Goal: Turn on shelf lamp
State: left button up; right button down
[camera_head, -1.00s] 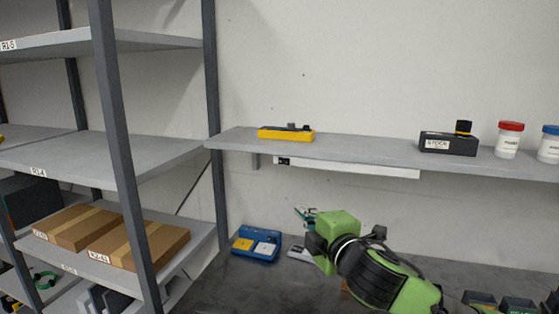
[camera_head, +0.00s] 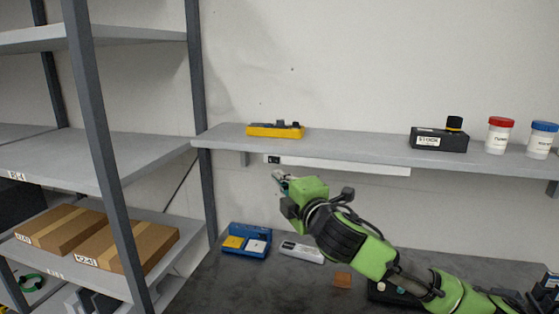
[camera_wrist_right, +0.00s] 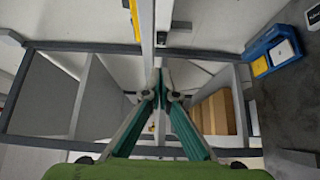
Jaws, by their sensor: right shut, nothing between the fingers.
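The shelf lamp (camera_head: 345,167) is a long white strip under the front of the grey wall shelf (camera_head: 350,149). A small black switch (camera_head: 273,160) sits at its left end. I cannot tell from its surface whether it is lit. My right gripper (camera_head: 279,176) is shut and empty, just below the switch end in the head view. In the right wrist view its closed fingertips (camera_wrist_right: 163,78) point along the lamp strip (camera_wrist_right: 162,16), with the dark switch (camera_wrist_right: 161,39) a little beyond them. Contact does not show. My left gripper is not in view.
On the shelf are a yellow tool (camera_head: 274,130), a black box (camera_head: 439,138) and lidded white jars (camera_head: 499,136). A blue case (camera_head: 246,240) and a grey device (camera_head: 302,252) lie on the dark worktop (camera_head: 285,285). A rack post (camera_head: 200,120) stands left of the lamp.

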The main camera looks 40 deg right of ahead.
aim_at(278, 162)
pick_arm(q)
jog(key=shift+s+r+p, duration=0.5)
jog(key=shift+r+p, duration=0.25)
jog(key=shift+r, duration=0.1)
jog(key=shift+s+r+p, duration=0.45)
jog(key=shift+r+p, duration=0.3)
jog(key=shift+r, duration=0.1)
pick_arm(e)
jog(key=shift+w+d, duration=0.7)
jog(key=shift+w, duration=0.4)
jog(key=shift+w+d, duration=0.75)
jog(key=shift+w, duration=0.3)
jog(key=shift+w+d, duration=0.7)
jog(key=shift+w, duration=0.4)
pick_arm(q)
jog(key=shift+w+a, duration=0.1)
pick_arm(e)
jog(key=shift+w+d+r, duration=0.1)
jog(key=shift+d, duration=0.45)
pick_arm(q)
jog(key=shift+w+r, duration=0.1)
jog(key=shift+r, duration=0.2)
pick_arm(e)
jog(key=shift+w, duration=0.1)
pick_arm(q)
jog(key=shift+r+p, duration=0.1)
jog(key=shift+p, duration=0.25)
pick_arm(e)
jog(key=shift+f, duration=0.2)
